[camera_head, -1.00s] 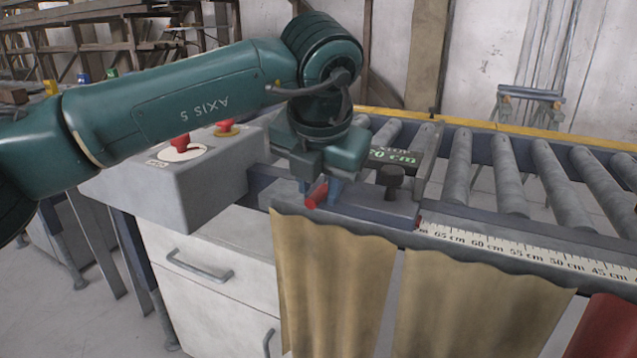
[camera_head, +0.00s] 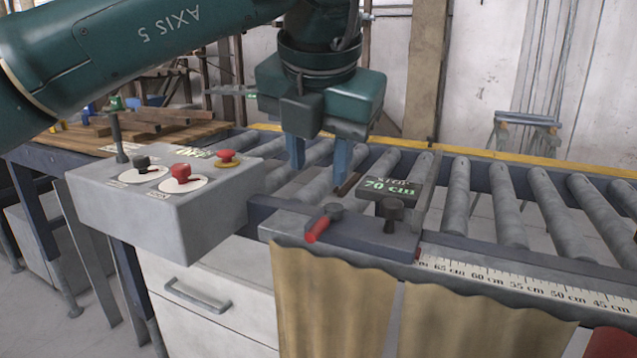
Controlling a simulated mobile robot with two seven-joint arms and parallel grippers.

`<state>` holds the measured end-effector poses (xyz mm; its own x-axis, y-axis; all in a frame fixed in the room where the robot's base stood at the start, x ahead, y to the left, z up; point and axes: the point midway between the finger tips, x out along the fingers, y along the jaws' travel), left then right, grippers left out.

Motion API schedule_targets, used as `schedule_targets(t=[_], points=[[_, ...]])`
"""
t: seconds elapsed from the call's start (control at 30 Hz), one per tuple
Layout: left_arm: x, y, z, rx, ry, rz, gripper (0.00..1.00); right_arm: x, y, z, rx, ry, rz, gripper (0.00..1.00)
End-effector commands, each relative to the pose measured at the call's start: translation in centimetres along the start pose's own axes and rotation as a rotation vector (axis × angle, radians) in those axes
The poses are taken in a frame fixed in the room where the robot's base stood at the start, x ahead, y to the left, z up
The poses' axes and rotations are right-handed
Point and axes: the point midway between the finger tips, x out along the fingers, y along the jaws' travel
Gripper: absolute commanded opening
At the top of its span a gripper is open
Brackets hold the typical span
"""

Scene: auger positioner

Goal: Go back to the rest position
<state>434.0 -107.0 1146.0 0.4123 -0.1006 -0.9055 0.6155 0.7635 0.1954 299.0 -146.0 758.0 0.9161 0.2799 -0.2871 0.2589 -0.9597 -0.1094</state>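My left gripper (camera_head: 318,172) is in the upper middle of the head view, pointing down. Its two blue fingers are apart with nothing between them. It hangs above and behind the red-handled lever (camera_head: 318,228) on the positioner carriage (camera_head: 370,235), clear of the lever. A display reading 70 cm (camera_head: 390,188) and a dark knob (camera_head: 390,212) sit on the carriage. My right gripper is not in the view.
A grey control box (camera_head: 160,205) with red and black knobs stands to the left. A roller conveyor (camera_head: 505,185) runs right, with a ruler (camera_head: 530,268) along its front. A table with wood pieces (camera_head: 125,130) stands at the back left.

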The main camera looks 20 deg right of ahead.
Motion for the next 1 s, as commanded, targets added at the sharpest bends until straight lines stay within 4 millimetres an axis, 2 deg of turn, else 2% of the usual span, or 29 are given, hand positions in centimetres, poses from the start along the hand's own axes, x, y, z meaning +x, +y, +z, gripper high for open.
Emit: schedule_targets(t=[0.1,0.2,0.57,0.67,0.83,0.9,1.0], points=[[-1.2,0.0,0.0,0.0,-0.001,-0.001,0.38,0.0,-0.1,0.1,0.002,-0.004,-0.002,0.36],[-1.6,0.0,0.0,0.0,0.0,-0.001,0.38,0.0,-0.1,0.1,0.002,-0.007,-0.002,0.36],[-1.2,-0.4,-0.1,0.008,0.006,-0.025,0.38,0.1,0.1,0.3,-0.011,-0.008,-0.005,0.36],[0.6,-2.1,-0.8,0.039,0.027,-0.142,0.38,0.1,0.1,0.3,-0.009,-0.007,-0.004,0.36],[4.1,-8.3,-3.3,0.106,0.072,-0.587,0.38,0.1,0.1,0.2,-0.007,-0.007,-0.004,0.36],[4.4,-10.9,-4.5,0.106,0.077,-0.808,0.38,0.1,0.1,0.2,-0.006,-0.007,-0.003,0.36],[3.6,-13.4,-6.0,0.071,0.069,-1.114,0.38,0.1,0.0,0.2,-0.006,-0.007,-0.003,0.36]])
